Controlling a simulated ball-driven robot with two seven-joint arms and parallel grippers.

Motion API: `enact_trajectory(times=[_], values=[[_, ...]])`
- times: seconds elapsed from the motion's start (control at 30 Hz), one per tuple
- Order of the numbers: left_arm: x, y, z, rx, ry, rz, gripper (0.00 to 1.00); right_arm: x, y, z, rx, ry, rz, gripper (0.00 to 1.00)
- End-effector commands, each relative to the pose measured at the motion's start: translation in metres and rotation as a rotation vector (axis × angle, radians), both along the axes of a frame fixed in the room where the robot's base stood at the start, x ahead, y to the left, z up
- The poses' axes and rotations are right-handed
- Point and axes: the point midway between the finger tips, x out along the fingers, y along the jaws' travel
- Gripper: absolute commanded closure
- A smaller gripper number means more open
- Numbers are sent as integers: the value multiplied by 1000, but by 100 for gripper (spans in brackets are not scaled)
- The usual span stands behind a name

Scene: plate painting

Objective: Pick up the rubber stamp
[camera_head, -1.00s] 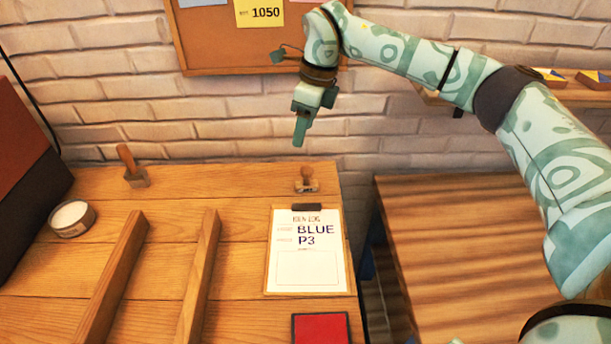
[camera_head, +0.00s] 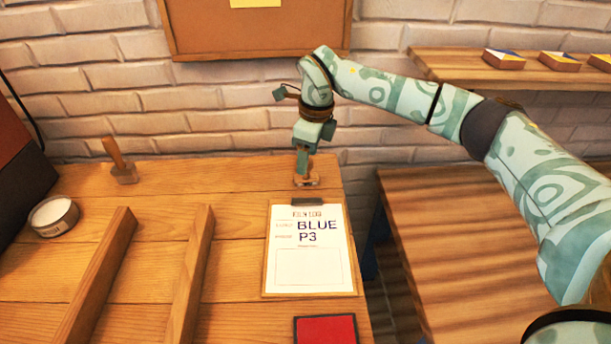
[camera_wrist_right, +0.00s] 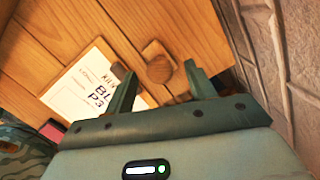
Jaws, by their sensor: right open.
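The rubber stamp (camera_head: 309,182) stands upright on the wooden table, just behind the clipboard; its base shows, while its handle is mostly hidden by my right gripper. My right gripper (camera_head: 302,168) points down over the stamp. In the right wrist view, the stamp's round wooden knob (camera_wrist_right: 159,69) lies between the two open fingers, with a gap visible on each side. My left gripper is not in view.
The clipboard (camera_head: 347,284) reading BLUE P3 lies in front of the stamp, with a red pad (camera_head: 327,330) nearer. Two wooden rails (camera_head: 190,275), a round tin (camera_head: 54,216) and a wooden-handled tool (camera_head: 119,162) are to the left. The brick wall (camera_head: 230,115) is close behind.

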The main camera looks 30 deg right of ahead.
Motion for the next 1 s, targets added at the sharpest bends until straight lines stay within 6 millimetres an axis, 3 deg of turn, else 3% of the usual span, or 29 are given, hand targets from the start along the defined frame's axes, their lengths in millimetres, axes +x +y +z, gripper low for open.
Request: enact_trajectory(times=[0.03,0.1,0.37,0.53,0.87,1.0], values=[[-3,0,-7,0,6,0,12,0,2,-16,0,7,1,45],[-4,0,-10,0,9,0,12,1,2,-25,0,6,0,45],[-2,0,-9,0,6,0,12,2,2,-25,0,0,1,48],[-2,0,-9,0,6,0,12,2,2,-25,0,1,1,93],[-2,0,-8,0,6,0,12,2,2,-24,-1,1,1,93],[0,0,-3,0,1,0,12,2,2,-11,0,-3,0,93]])
